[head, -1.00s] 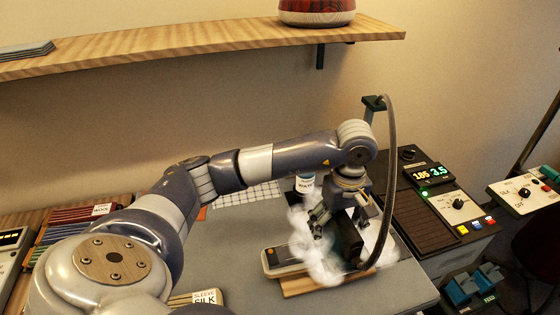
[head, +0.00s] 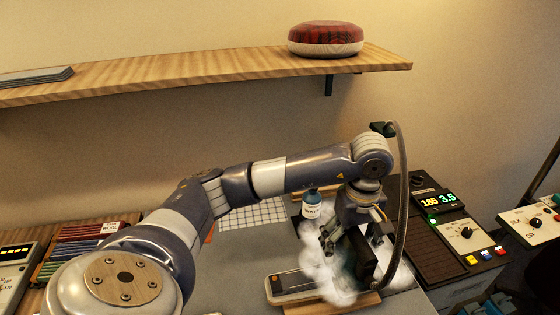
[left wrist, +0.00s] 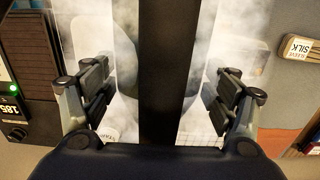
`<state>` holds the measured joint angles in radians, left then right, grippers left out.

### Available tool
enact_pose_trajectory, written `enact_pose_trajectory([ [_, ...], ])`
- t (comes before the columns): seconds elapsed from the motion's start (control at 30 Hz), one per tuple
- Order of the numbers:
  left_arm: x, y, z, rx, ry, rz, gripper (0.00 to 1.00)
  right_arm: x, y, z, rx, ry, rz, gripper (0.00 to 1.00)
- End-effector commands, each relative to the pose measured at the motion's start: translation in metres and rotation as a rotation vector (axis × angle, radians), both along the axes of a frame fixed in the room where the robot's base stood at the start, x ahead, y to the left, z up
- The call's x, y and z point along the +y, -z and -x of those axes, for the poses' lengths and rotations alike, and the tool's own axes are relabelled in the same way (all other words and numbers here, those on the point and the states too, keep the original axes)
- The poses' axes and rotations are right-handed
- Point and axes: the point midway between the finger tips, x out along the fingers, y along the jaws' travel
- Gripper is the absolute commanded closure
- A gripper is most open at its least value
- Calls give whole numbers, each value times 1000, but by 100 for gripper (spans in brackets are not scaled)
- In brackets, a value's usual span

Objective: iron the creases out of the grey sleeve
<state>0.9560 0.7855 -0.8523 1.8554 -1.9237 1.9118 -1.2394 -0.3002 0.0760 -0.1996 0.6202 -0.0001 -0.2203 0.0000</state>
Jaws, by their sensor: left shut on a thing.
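My left gripper (head: 347,238) is shut on the dark handle of the iron (head: 364,262), low over the worktop at the right. In the left wrist view the handle (left wrist: 168,75) runs as a black bar between the two fingers (left wrist: 165,108). White steam (head: 325,272) surrounds the iron and hides its soleplate. A hose (head: 402,200) loops from a post down to the iron. I cannot make out the grey sleeve or its creases clearly; steam, iron and gripper cover that area. My right gripper is not in view.
A water bottle (head: 311,208) stands behind. The control unit (head: 470,232) at right shows 185 and 3.5. A shelf (head: 200,75) runs above. Grey worktop (head: 235,265) left of the case is bare.

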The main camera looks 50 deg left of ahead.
Motion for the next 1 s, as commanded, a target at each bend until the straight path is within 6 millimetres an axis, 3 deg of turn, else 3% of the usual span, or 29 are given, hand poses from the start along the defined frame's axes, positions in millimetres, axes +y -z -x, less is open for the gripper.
enact_pose_trajectory([
  [1.0, 3, -43, 2, -4, -11, 1, 86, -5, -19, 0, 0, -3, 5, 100],
])
